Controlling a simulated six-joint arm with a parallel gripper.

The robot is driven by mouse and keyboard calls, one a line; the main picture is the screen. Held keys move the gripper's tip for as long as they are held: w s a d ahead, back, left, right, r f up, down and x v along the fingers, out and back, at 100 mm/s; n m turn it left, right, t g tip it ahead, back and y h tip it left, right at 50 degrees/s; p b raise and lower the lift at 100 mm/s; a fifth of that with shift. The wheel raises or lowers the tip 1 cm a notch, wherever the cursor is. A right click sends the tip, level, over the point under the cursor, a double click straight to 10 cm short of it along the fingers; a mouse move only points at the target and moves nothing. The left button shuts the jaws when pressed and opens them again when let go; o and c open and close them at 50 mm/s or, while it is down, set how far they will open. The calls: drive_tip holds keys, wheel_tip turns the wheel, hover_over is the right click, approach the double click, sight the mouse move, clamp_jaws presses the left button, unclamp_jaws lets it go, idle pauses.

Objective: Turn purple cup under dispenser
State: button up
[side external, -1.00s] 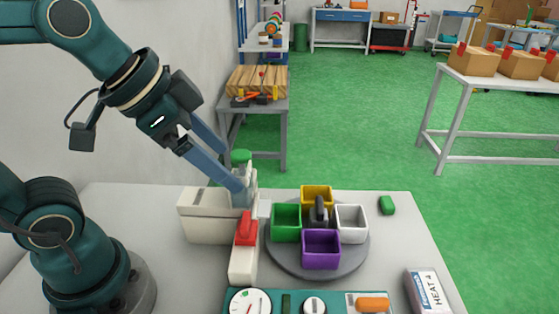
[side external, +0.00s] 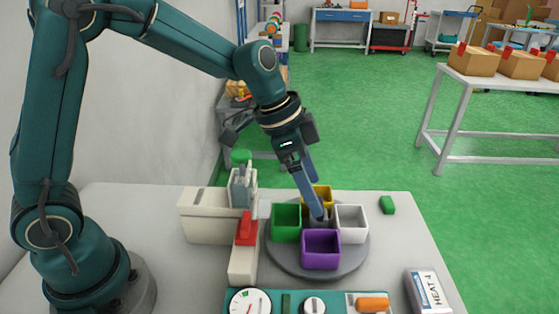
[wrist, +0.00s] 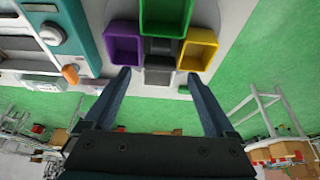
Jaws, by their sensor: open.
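A purple cup (side external: 321,249) sits at the front of a round grey turntable (side external: 283,262). It also shows in the wrist view (wrist: 124,47), left of the central grey knob (wrist: 160,46). A green cup (side external: 286,222), a yellow cup (side external: 322,192) and a white cup (side external: 351,223) share the turntable. The white dispenser (side external: 207,217) stands to the left, with its nozzle nearest the green cup. My gripper (side external: 319,213) is open over the middle of the turntable, around or just above the knob. The fingers partly hide the knob, and I cannot tell whether they touch it.
A red lever (side external: 246,229) stands by the dispenser. A teal panel (side external: 330,302) with a dial and knobs lies at the front. A green block (side external: 387,204) and a labelled box (side external: 427,291) are to the right. The table's right side is mostly clear.

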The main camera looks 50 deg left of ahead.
sight(318, 220)
drive_tip(key=shift+x, duration=1.7)
drive_tip(key=shift+c, duration=0.3)
clamp_jaws()
